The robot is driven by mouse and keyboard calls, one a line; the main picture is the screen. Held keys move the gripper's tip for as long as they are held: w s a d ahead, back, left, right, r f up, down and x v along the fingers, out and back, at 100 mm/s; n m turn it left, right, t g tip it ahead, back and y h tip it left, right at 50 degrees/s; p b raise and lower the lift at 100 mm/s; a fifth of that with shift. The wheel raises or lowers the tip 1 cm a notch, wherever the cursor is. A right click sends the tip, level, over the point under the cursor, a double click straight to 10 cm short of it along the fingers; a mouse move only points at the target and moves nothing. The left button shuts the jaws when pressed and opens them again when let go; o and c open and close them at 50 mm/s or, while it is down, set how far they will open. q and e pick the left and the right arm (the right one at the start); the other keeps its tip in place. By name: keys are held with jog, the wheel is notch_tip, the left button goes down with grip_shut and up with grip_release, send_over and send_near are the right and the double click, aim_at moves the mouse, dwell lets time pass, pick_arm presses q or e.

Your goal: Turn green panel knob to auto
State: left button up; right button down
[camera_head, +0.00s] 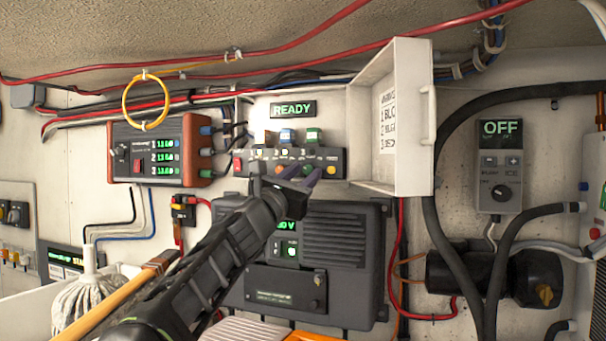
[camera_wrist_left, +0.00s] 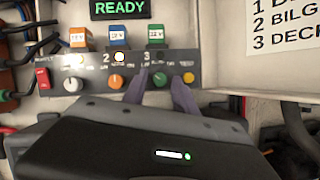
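The grey control panel (camera_wrist_left: 60,75) carries a white knob (camera_wrist_left: 73,85), an orange knob (camera_wrist_left: 116,81) and a green knob (camera_wrist_left: 158,80), in a row from left to right. A green-tagged block (camera_wrist_left: 156,35) stands above the green knob. My left gripper (camera_wrist_left: 159,84) is open, its two purple fingers apart on either side of the green knob; I cannot tell whether they touch it. In the head view the left gripper (camera_head: 302,174) reaches up to the panel's lower right part. The green knob's pointer is too small to read. The right gripper is out of view.
A READY display (camera_head: 293,109) is above the panel. An open white cabinet door (camera_head: 411,120) juts out at right. A red switch (camera_wrist_left: 43,78) and a yellow button (camera_wrist_left: 188,78) flank the knobs. A dark unit (camera_head: 345,245) is below; a mop (camera_head: 88,295) stands at lower left.

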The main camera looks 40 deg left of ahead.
pick_arm(q)
grip_shut()
jog(key=shift+r+m+h+p, duration=0.1)
jog(key=shift+m+h+p, duration=0.25)
jog(key=shift+m, duration=0.25)
jog(key=m+h+p, duration=0.1)
jog(key=m, duration=0.1)
jog(key=m+h+p, duration=0.1)
jog(key=m, duration=0.2)
jog(key=shift+a+r+m+g+h, duration=0.15)
jog(key=shift+m+g+h, duration=0.15)
jog(key=shift+h, duration=0.05)
jog(key=shift+a+m+g+h+p, duration=0.1)
jog(key=shift+m+g+h+p, duration=0.3)
jog(key=shift+m, duration=0.8)
jog(key=shift+m+g+h+p, duration=0.2)
jog(key=shift+m+h+p, duration=0.4)
jog(key=shift+m, duration=0.6)
jog(key=shift+o, duration=1.1)
grip_release()
jog(key=shift+s, duration=0.1)
